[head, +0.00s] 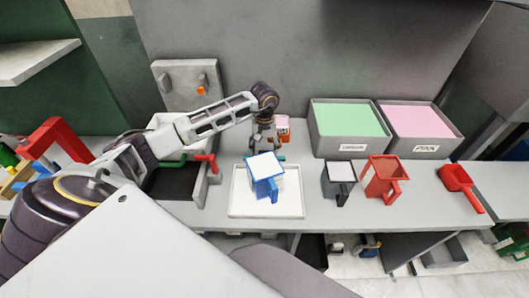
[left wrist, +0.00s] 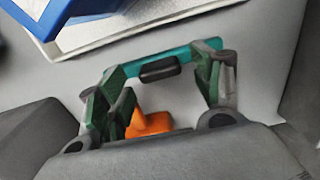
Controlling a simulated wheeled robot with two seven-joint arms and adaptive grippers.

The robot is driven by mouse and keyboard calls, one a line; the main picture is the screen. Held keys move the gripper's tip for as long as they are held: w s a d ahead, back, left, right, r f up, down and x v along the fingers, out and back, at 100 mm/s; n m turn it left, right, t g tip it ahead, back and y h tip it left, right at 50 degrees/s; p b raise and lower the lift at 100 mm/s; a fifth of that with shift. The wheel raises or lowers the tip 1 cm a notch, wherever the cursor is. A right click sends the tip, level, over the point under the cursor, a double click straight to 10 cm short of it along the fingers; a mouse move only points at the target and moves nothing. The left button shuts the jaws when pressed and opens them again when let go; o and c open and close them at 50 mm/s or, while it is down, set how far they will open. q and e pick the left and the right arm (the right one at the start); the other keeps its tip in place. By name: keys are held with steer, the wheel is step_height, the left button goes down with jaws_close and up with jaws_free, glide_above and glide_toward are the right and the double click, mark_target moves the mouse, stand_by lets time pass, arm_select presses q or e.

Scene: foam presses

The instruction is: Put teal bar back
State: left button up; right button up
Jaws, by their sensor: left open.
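The teal bar (left wrist: 190,52), with a black piece at its middle, lies on the grey surface behind the white tray. It shows in the left wrist view, and only a small bit shows in the head view. My left gripper (left wrist: 165,85) is open, with its green-padded fingers near the bar's two ends. I cannot tell whether they touch it. In the head view my left gripper (head: 266,146) is low over the table behind the tray and partly hides the bar. My right gripper is not in view.
A blue-framed container (head: 266,187) stands on the white tray (head: 240,209), close to my left gripper. An orange part (left wrist: 150,123) is near the fingers. Green-filled (head: 347,105) and pink-filled (head: 420,105) bins stand right. Grey and red jugs (head: 384,178) and a red scoop (head: 458,180) stand in front.

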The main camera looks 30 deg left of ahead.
arm_select(q)
step_height(320, 180, up, 8)
steer(key=shift+f+b, duration=0.1)
steer(key=shift+b, duration=0.5)
steer(key=shift+r, duration=0.95)
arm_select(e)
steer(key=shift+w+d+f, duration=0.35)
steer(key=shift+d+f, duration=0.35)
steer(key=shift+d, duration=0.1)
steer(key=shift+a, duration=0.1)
arm_select(q)
steer(key=shift+r, duration=0.1)
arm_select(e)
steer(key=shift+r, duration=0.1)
arm_select(q)
step_height(320, 180, up, 8)
steer(key=p, duration=0.8)
glide_above(265, 151)
steer(key=shift+a+r+p, duration=0.1)
steer(key=shift+r+p, duration=0.85)
steer(key=shift+p, duration=0.05)
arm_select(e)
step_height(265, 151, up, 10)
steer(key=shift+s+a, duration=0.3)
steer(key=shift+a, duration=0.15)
